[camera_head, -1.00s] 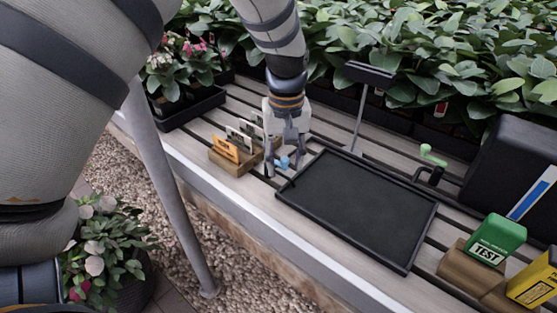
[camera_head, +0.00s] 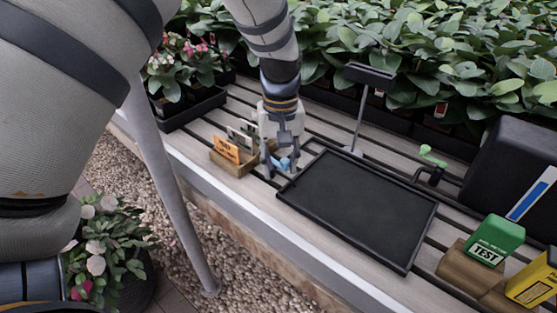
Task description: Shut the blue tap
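The blue tap (camera_head: 284,163) is a small light-blue handle low on the slatted bench, between the wooden card holder and the black tray. My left gripper (camera_head: 282,168) points down over it, with a finger on each side of the tap. The fingers hide part of the tap. I cannot tell whether they press on it or how far it is turned. My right gripper is not in view.
A black tray (camera_head: 360,206) lies right beside the gripper. A wooden holder with cards (camera_head: 232,160) stands close on the left. A green crank (camera_head: 432,156), a green TEST box (camera_head: 494,240) and a yellow box (camera_head: 532,284) stand to the right. Leafy plants (camera_head: 430,60) line the back.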

